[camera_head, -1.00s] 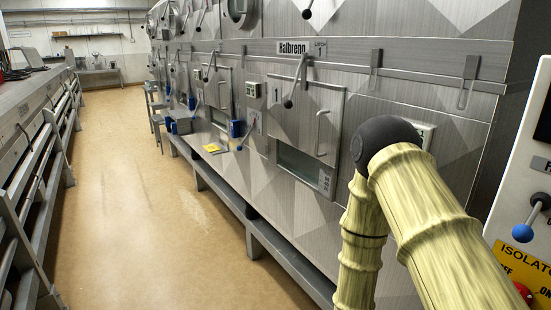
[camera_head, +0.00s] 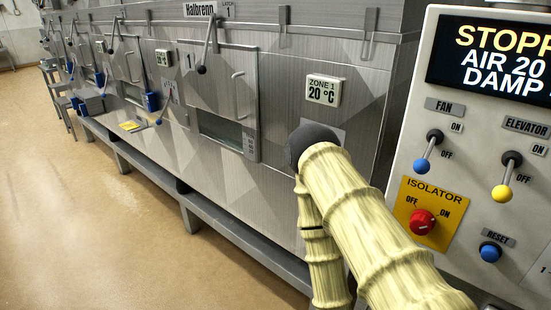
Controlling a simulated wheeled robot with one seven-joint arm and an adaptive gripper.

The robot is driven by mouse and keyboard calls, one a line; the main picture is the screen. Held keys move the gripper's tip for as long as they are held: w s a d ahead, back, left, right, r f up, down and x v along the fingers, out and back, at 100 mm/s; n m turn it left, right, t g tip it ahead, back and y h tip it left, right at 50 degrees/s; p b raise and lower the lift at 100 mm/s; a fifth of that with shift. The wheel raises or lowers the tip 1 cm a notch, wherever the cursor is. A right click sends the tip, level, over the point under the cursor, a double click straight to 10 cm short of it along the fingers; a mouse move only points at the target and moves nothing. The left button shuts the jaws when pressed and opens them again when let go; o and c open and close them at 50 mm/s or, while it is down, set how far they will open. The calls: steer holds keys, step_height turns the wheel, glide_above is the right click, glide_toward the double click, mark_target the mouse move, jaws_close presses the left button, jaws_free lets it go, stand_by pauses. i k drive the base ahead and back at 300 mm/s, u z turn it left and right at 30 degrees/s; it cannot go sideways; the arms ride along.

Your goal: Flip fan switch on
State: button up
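The fan switch (camera_head: 428,153) is on the white control panel at the right of the head view. It is a lever with a blue knob, under a "FAN" label. The blue knob hangs down and to the left, beside the "OFF" mark, and the "ON" mark is above it. The panel's dark display (camera_head: 500,62) reads "STOPP…", "AIR 20" and "DAMP", cut off at the right edge. My pale yellow arm with a dark joint stands left of the panel. My gripper is out of view.
Near the fan switch are the elevator switch (camera_head: 507,176) with a yellow knob, the red isolator knob (camera_head: 422,222) on a yellow plate, and the blue reset button (camera_head: 490,252). The grey dryer wall (camera_head: 270,110) stands behind my arm. The brown floor (camera_head: 90,220) at left is clear.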

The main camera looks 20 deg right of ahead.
mark_target(421, 166)
steer(key=k, duration=1)
steer(key=u, duration=1.45)
steer(key=i, duration=0.7)
steer(key=z, duration=2.35)
